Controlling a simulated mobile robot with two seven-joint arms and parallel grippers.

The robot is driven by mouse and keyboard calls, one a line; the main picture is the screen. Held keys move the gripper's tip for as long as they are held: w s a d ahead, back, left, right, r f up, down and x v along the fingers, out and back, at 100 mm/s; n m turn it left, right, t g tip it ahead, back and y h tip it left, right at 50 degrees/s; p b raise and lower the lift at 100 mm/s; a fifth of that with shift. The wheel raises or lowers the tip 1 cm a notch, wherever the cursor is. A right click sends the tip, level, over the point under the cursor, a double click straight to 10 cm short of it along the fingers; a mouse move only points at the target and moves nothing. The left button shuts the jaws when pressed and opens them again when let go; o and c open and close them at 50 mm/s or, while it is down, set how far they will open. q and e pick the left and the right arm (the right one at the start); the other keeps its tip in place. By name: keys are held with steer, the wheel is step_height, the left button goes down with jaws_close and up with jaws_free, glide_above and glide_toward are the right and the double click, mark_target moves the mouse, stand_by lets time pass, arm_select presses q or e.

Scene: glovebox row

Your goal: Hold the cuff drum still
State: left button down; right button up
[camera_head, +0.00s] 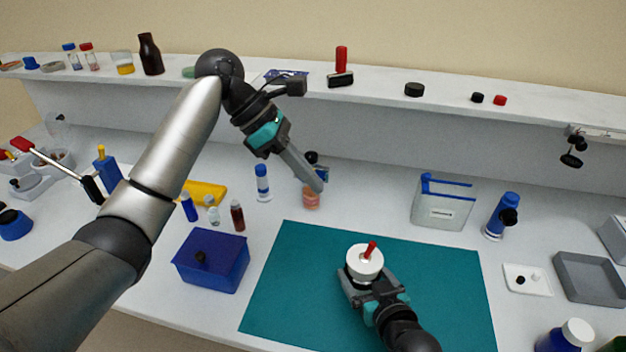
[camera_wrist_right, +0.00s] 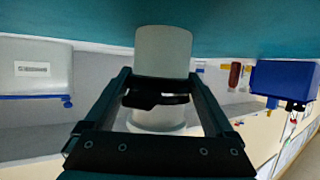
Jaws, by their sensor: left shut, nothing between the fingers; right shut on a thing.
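The cuff drum, a white round drum (camera_head: 364,262) with a red peg (camera_head: 370,249) on top, is over the teal mat (camera_head: 300,270). My right gripper (camera_head: 361,278) is shut on it, with a finger on either side. The wrist view shows the drum's pale cylinder (camera_wrist_right: 163,52) between the fingers of the right gripper (camera_wrist_right: 160,90), upside down against the mat. I cannot tell whether it touches the mat.
A blue box (camera_head: 212,262) stands left of the mat. A clear bin with a blue rim (camera_head: 440,208) and a blue bottle (camera_head: 500,217) stand behind and right of it. A grey tray (camera_head: 590,280) lies at right. Small vials stand near the left gripper. Much of the mat is clear.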

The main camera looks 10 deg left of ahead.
steer(key=o, duration=1.2)
